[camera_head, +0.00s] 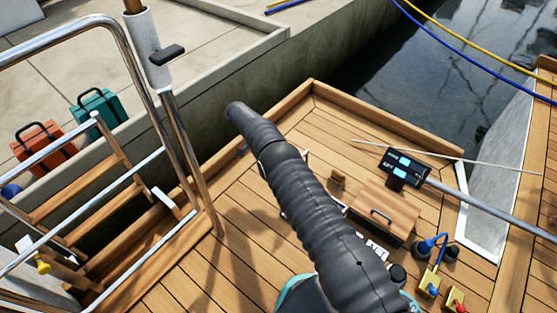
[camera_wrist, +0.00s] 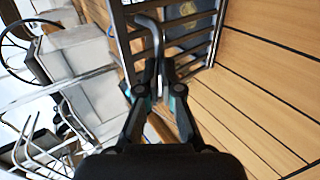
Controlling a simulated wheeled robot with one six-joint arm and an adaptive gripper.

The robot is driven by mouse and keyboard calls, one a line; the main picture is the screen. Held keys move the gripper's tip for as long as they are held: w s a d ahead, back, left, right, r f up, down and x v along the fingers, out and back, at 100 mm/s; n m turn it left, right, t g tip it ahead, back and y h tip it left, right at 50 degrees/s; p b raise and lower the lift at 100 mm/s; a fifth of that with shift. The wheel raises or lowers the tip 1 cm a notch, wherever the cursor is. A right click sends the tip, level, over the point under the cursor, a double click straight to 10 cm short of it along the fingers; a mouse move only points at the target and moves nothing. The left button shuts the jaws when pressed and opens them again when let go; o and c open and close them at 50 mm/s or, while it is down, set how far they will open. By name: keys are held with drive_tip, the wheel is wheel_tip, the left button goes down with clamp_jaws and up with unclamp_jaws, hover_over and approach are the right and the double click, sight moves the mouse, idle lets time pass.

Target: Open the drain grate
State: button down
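The drain grate (camera_wrist: 190,27) shows at the top of the wrist view as a dark metal frame with several parallel bars. A bluish thing and dark space show between the bars. A bent grey handle (camera_wrist: 155,33) stands out from the grate. My gripper (camera_wrist: 158,74) has its two black fingers close together, with the handle's end between them; it looks shut on the handle. Whether the grate is lifted from its seat I cannot tell. In the head view my dark arm hides the gripper and most of the grate area.
Wooden deck (camera_head: 240,255) surrounds my arm. A hatch with a handle (camera_head: 383,212) and a grey pole with a display (camera_head: 405,168) lie right. A metal-railed ladder (camera_head: 125,180) stands left. Water lies beyond the edge.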

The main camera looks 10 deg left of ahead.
drive_tip(key=f, duration=0.1)
drive_tip(key=d+f, duration=0.1)
drive_tip(key=shift+s+f, duration=0.15)
drive_tip(key=shift+f, duration=0.15)
drive_tip(key=c, duration=1.2)
unclamp_jaws()
drive_tip(key=shift+d+f, duration=0.1)
drive_tip(key=shift+f, duration=0.05)
drive_tip(key=shift+a+r, duration=0.25)
drive_tip(key=shift+a, duration=0.05)
drive_tip(key=shift+c, duration=0.2)
wheel_tip(320, 180, up, 10)
